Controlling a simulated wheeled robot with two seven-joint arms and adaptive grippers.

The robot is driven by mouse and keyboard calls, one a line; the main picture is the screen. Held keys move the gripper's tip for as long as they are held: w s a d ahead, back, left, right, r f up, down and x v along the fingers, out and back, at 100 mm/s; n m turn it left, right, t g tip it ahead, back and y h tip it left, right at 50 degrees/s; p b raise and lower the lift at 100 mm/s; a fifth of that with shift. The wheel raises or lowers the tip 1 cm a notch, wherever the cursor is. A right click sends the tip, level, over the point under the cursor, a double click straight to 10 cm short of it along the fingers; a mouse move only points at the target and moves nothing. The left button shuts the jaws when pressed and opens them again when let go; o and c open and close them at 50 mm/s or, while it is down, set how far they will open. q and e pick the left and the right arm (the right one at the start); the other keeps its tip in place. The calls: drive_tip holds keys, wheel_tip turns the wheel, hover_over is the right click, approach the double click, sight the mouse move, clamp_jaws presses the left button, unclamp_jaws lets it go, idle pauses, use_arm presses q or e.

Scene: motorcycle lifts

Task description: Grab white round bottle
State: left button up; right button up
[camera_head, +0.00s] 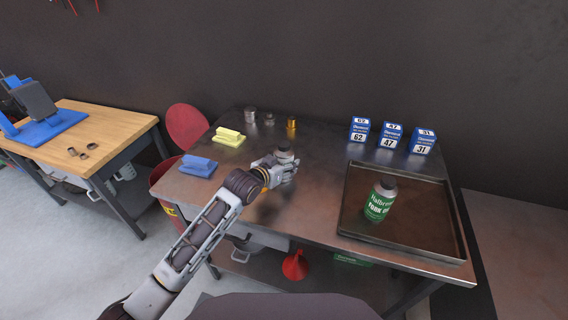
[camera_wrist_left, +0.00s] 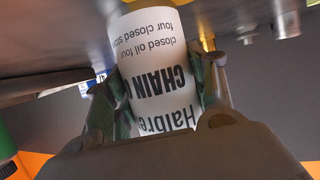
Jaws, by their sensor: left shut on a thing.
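The white round bottle (camera_wrist_left: 158,75) fills the middle of the left wrist view, with black print reading "CHAIN" on its label. My left gripper (camera_wrist_left: 160,95) is shut on it, one finger on each side. In the head view my left gripper (camera_head: 284,168) is over the middle of the metal table, and the grey-topped bottle (camera_head: 285,155) shows just above the fingers. The lower part of the bottle is hidden there, so I cannot tell whether it touches the table. My right gripper is not in view.
A green bottle (camera_head: 380,199) stands in the dark tray (camera_head: 345,222) at right. Blue numbered boxes (camera_head: 391,136) stand behind it.

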sight(284, 143)
use_arm(q)
drive_tip(key=shift+r, duration=0.5)
wheel_tip(284, 143, up, 9)
drive_tip(key=shift+f+p, duration=0.1)
drive_tip(key=shift+p, duration=0.2)
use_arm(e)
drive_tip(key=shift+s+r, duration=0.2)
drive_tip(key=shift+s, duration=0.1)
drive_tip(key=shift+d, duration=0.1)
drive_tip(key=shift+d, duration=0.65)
